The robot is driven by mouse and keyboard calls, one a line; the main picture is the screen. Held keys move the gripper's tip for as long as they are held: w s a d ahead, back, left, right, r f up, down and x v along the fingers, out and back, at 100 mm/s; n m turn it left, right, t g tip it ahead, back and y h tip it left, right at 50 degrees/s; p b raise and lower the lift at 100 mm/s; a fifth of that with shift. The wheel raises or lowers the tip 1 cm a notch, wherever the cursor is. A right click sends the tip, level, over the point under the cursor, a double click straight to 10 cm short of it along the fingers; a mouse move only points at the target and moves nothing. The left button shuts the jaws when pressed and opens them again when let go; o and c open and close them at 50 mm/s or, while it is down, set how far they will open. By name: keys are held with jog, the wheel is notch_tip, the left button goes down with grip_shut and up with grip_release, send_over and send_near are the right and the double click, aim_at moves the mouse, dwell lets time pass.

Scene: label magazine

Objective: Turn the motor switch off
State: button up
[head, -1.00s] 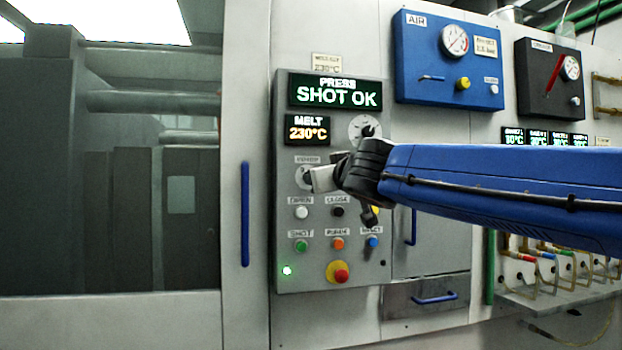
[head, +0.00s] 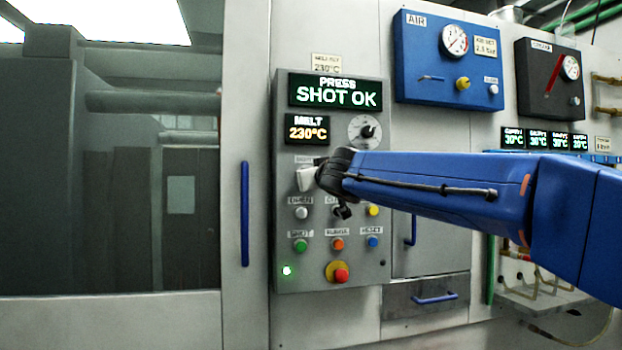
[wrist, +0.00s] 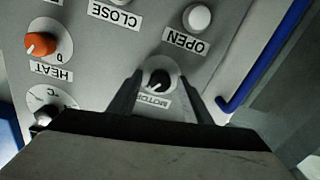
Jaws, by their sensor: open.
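The motor switch (wrist: 159,81) is a small black knob on a pale round plate, with an upside-down MOTOR label beside it in the wrist view. My gripper (wrist: 160,76) is open, with one dark finger on each side of the knob. I cannot tell whether either finger touches it. The knob's exact setting is hard to read. In the head view, the wrist end of my arm covers the switch on the grey control panel (head: 378,272).
Near the switch are a white OPEN button (wrist: 198,18), an orange HEAT knob (wrist: 40,44) and a °C dial (wrist: 42,97). A red emergency button (head: 341,275) sits low on the panel. A blue door handle (head: 245,214) stands to the left.

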jog(key=c, duration=1.1)
jog(key=shift+o, duration=0.2)
jog(key=shift+n, duration=0.3)
jog(key=n, duration=1.2)
jog(key=shift+a+n, duration=0.1)
jog(key=shift+n, duration=0.3)
jog(key=shift+f, duration=0.1)
